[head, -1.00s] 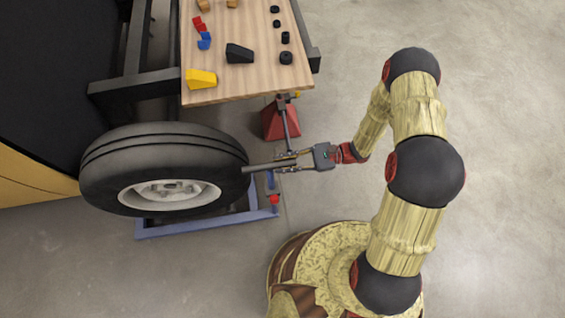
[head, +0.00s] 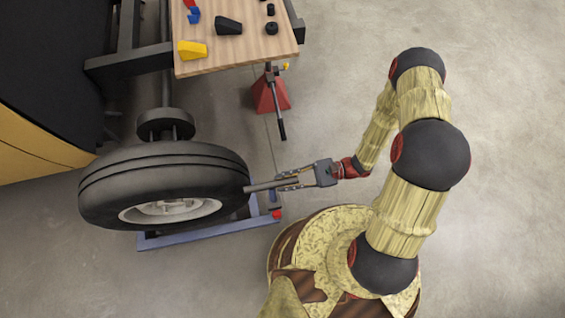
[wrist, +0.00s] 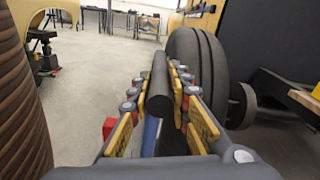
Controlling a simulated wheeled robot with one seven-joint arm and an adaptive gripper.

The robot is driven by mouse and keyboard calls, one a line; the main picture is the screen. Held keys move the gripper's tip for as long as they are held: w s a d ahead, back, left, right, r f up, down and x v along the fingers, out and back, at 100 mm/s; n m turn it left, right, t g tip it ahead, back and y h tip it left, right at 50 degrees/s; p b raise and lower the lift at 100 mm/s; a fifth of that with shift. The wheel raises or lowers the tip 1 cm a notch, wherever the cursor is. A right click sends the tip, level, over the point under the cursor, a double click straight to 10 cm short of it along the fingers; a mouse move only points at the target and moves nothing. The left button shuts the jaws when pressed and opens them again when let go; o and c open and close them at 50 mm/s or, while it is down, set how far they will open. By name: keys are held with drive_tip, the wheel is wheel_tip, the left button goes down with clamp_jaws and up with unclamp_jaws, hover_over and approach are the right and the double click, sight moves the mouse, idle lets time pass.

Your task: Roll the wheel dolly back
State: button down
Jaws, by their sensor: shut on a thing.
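The wheel dolly is a blue frame (head: 205,230) low on the floor under a large black tyre with a pale rim (head: 170,208). A grey bar handle (head: 262,186) sticks out to the right beside the tyre. My gripper (head: 284,182) is shut on this handle. In the wrist view the dark round handle (wrist: 159,90) lies between my yellow-padded fingers (wrist: 160,105), with the tyre (wrist: 190,60) beyond it to the right and part of the blue frame (wrist: 151,134) below. Most of the dolly is hidden under the tyre.
A hub with a disc (head: 165,124) on the axle shows behind the tyre, with a gap between them. A red jack stand (head: 268,97) with a lever stands under the wooden table (head: 245,50).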

drive_tip(key=s, duration=0.2)
drive_tip(key=s+d, duration=0.1)
drive_tip(key=s, duration=0.2)
drive_tip(key=c, duration=1.7)
unclamp_jaws()
drive_tip(key=shift+d, duration=0.1)
drive_tip(key=shift+o, duration=0.2)
drive_tip(key=v, duration=1.2)
drive_tip(key=shift+f, duration=0.1)
